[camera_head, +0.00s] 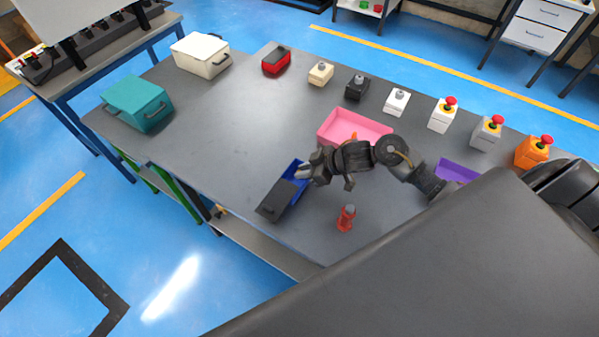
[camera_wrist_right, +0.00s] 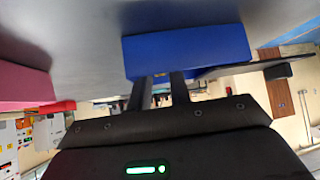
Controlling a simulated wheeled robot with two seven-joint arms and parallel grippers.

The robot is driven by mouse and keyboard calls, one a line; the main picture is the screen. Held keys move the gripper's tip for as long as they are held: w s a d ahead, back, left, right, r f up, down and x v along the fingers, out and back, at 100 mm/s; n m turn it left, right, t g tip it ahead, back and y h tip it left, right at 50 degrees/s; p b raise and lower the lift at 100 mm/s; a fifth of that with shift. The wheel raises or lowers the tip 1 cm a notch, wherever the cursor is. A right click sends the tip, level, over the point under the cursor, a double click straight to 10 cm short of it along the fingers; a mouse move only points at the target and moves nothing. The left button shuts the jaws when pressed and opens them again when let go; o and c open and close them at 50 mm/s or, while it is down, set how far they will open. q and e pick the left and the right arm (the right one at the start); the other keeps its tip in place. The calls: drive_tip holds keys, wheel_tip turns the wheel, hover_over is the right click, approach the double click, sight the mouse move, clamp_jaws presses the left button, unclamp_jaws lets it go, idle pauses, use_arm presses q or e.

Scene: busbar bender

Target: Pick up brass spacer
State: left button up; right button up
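I cannot make out a brass spacer for certain in either view. My right gripper (camera_head: 303,172) is at the blue bin (camera_head: 272,187) on the grey table. In the right wrist view, its two fingers (camera_wrist_right: 160,88) are apart, with nothing visible between them. They point at the blue bin (camera_wrist_right: 188,50), and their tips overlap its lower edge; I cannot tell whether they touch it. The bin's inside is mostly hidden in the head view by my gripper and a dark grey panel (camera_head: 283,198). My left gripper is not in view.
A pink bin (camera_head: 340,120) and a purple bin (camera_head: 457,170) stand near my right arm. A red-orange object (camera_head: 346,218) stands in front. Several button boxes line the back edge. A teal case (camera_head: 138,102) and a white case (camera_head: 200,55) are at left. The table's middle left is clear.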

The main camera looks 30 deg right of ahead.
drive_tip(key=shift+x, duration=1.2)
clamp_jaws()
drive_tip(key=shift+r, duration=0.15)
drive_tip(key=shift+r, duration=0.45)
wheel_tip(320, 180, up, 3)
drive_tip(key=shift+s+f+b, duration=0.15)
drive_tip(key=shift+f+b, duration=0.05)
drive_tip(key=shift+b, duration=0.1)
drive_tip(key=s+a+r+p, duration=0.2)
drive_tip(key=s+a+r, duration=0.4)
drive_tip(key=s+r, duration=0.3)
drive_tip(key=s, duration=0.2)
drive_tip(key=shift+s+a+r, duration=0.15)
drive_tip(key=shift+s+a, duration=0.25)
